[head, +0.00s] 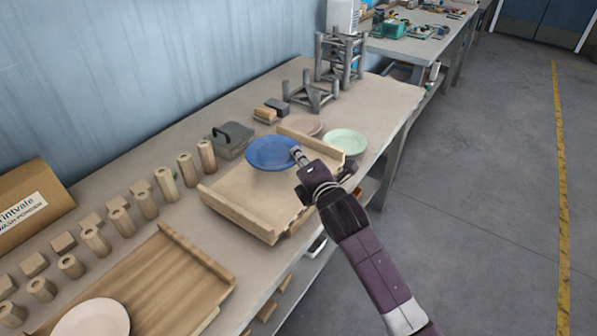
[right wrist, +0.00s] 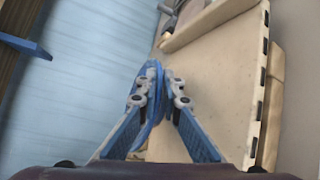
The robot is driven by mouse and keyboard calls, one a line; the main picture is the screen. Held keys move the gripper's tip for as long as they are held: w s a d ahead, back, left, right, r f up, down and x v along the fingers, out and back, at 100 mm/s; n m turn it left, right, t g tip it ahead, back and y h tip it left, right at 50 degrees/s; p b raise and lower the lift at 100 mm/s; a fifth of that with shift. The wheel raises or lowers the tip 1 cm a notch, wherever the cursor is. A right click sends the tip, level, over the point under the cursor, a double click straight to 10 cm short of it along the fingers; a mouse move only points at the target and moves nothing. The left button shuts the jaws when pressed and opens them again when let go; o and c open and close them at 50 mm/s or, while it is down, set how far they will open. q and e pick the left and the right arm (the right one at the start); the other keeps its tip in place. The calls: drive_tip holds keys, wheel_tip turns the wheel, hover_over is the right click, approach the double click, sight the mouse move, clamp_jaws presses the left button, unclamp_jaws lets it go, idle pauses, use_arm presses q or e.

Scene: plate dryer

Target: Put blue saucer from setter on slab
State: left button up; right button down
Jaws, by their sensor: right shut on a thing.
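The blue saucer (head: 268,155) shows in the head view above the far part of a pale wooden tray with raised ends (head: 235,200). My right gripper (head: 297,155) is shut on the saucer's right rim. In the right wrist view the saucer (right wrist: 152,105) appears nearly edge-on between the fingers of the right gripper (right wrist: 160,85). Whether the saucer touches the tray is unclear. A second wooden board (head: 165,275) with a raised far edge lies nearer, bearing a pale plate (head: 95,318). My left gripper is not in view.
A pale green plate (head: 345,141) and a pinkish plate (head: 303,125) lie beyond the tray. Several wooden cylinders (head: 166,184) and blocks line the wall side. Grey frames (head: 312,95) stand farther back.

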sight(299, 181)
drive_tip(key=shift+f, duration=2.45)
drive_tip(key=c, duration=2.6)
unclamp_jaws()
drive_tip(key=shift+f, duration=0.2)
drive_tip(key=shift+o, duration=1.1)
drive_tip(key=shift+r, duration=0.2)
drive_tip(key=v, duration=1.2)
